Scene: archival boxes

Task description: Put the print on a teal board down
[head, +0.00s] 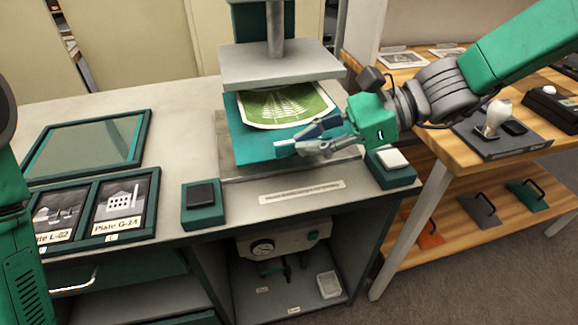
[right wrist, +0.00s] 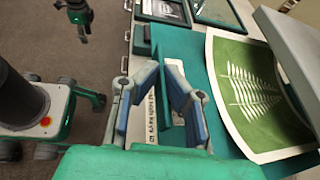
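The print (head: 285,104), green with a pale leaf pattern, lies curled on the teal board (head: 246,140), under the grey upper plate of a press (head: 280,66). The board is over the press's grey bed; I cannot tell whether it touches it. My right gripper (head: 308,139) is at the board's front edge. In the right wrist view my right gripper's fingertips (right wrist: 161,68) close on either side of a teal upright strip of the board's edge, and the print (right wrist: 250,95) lies to the right. My left gripper is not in the head view; a dark gripper (right wrist: 80,20) shows far off in the right wrist view.
A dark block on a teal base (head: 201,199) and a white one on a teal base (head: 391,162) flank the press. Framed plates (head: 90,208) and an empty teal-framed tray (head: 92,150) lie left. A wooden table (head: 450,110) stands right.

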